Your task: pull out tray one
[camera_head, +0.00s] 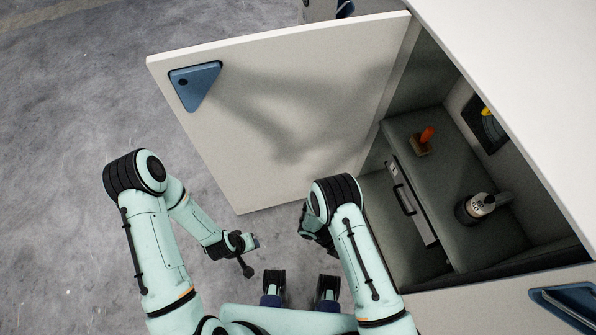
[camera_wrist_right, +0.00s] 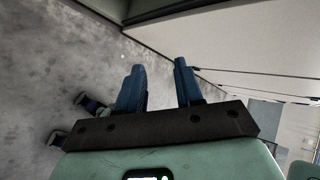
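The open cabinet (camera_head: 440,78) at the right holds a dark grey drawer-like tray (camera_head: 418,222) with a pale front and a dark bar handle (camera_head: 405,199). The tray looks pushed in; I cannot read a number on it. My right gripper (camera_wrist_right: 158,82) is open and empty in the right wrist view, its two blue fingers apart. In the head view it is mostly hidden behind my right arm, left of the tray front and not on the handle. My left gripper (camera_head: 252,243) hangs over the floor left of the cabinet; its fingers are too small to judge.
The cabinet door (camera_head: 290,100) with a blue triangular handle (camera_head: 195,85) stands swung open to the left. Grey floor (camera_head: 70,130) is clear at the left.

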